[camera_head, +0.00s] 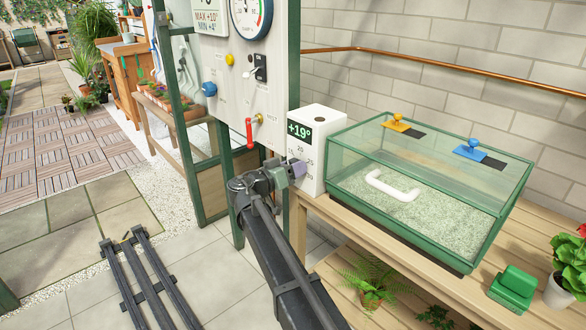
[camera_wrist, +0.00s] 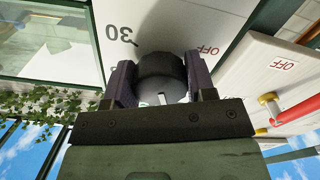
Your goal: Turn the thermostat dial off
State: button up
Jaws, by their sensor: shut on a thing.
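The thermostat is a white box (camera_head: 311,150) with a dark display reading +19° and scale marks below it. It stands at the left end of the bench. My gripper (camera_head: 294,170) is at its front face and hides the dial in the head view. In the wrist view my gripper (camera_wrist: 163,88) has one purple-grey finger on each side of the dark round dial (camera_wrist: 162,68) and is shut on it. The dial has a grey front face with a white mark. The white panel around it (camera_wrist: 160,22) shows 30 to the left and OFF to the right.
A green-framed glass case (camera_head: 450,200) with a white handle stands right of the thermostat. To the left, a control panel (camera_head: 235,90) carries a red lever (camera_head: 249,133), a blue knob (camera_head: 209,89) and a yellow knob (camera_head: 229,59). The red lever also shows in the wrist view (camera_wrist: 295,109).

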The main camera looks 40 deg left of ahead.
jog(key=n, duration=0.4)
jog(key=shift+n, duration=0.3)
jog(key=n, duration=0.5)
jog(key=shift+d, duration=0.1)
jog(key=n, duration=0.5)
jog(key=shift+r, duration=0.1)
jog(key=n, duration=0.4)
jog(key=shift+n, duration=0.4)
jog(key=o, duration=0.9)
jog(key=shift+s, duration=0.1)
